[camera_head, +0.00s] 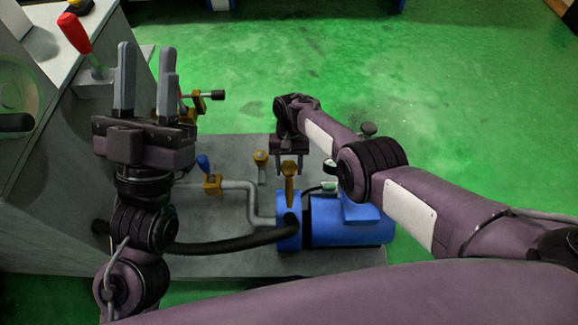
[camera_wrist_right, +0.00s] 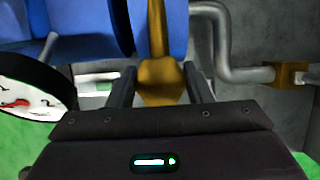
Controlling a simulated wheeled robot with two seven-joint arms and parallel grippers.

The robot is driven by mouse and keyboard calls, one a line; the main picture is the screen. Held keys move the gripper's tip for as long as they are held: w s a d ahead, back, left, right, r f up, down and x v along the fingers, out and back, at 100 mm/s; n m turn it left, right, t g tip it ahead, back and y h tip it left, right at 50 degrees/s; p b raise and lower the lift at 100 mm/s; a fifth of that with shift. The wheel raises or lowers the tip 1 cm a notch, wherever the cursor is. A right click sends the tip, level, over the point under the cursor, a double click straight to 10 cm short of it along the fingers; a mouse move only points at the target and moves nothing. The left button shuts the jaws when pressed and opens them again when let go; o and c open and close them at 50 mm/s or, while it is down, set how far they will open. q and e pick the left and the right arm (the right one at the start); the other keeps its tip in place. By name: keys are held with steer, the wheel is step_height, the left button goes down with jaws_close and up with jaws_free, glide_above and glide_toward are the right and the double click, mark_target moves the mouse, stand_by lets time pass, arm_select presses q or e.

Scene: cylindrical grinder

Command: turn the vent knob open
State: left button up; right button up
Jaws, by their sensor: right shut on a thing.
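The vent knob (camera_head: 289,183), a brass-coloured piece, stands by the top of the blue pump in the head view. In the right wrist view the brass knob (camera_wrist_right: 162,82) lies between the two dark fingers. My right gripper (camera_head: 290,172) reaches down over it and is shut on it. Contact at the fingertips is partly hidden. My left gripper (camera_head: 147,60) is raised at the left with its fingers apart and empty, away from the knob.
The blue pump (camera_head: 338,222) sits on a grey plate (camera_head: 225,152). A pipe with a blue-handled valve (camera_head: 207,168) and another brass fitting (camera_head: 261,160) stand left of the knob. A dial gauge (camera_wrist_right: 30,98) is close by. The machine with a red lever (camera_head: 76,33) fills the left.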

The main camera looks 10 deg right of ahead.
mark_target(289, 166)
arm_select(q)
steer(key=shift+s+r, duration=0.1)
steer(key=shift+r, duration=0.05)
arm_select(e)
steer(key=o, duration=1)
steer(key=shift+r, duration=0.1)
steer(key=p+v, duration=0.1)
steer(key=v, duration=0.3)
arm_select(q)
steer(key=w+d+f+g+y, duration=0.1)
steer(key=f+g, duration=0.3)
steer(key=f, duration=0.4)
steer(key=w+d+f+g+y+p, duration=0.1)
steer(key=w+f+g+y, duration=0.2)
steer(key=f, duration=0.5)
steer(key=shift+w+d+g, duration=0.2)
steer(key=shift+d+g, duration=0.15)
steer(key=shift+g, duration=0.35)
arm_select(e)
steer(key=v, duration=0.3)
steer(key=shift+w+r, duration=0.15)
steer(key=shift+r, duration=0.05)
